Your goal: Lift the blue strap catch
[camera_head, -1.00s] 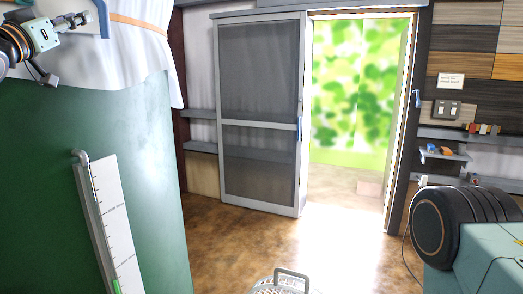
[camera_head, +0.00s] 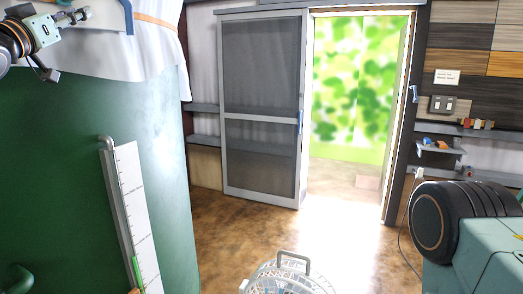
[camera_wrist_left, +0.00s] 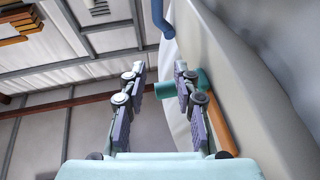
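A blue bar-like piece (camera_head: 128,16), which looks like the strap catch, hangs at the top left by the end of an orange strap (camera_head: 158,23). It lies over white cloth (camera_head: 110,60) on a big green tank (camera_head: 165,130). Its upper part is cut off by the frame. My left gripper (camera_head: 80,15) is left of it, apart from it. In the left wrist view, my left gripper (camera_wrist_left: 160,72) is open with nothing held. A blue curved piece (camera_wrist_left: 158,17) shows beyond the fingertips, and a teal cylinder (camera_wrist_left: 163,90) passes behind the right finger. My right gripper is out of view.
A gauge board (camera_head: 135,215) stands on the tank's front, with a green handle (camera_head: 18,278) at lower left. A white basket (camera_head: 290,275) is at bottom centre. Brown floor (camera_head: 235,235) is clear before the screen door (camera_head: 262,110).

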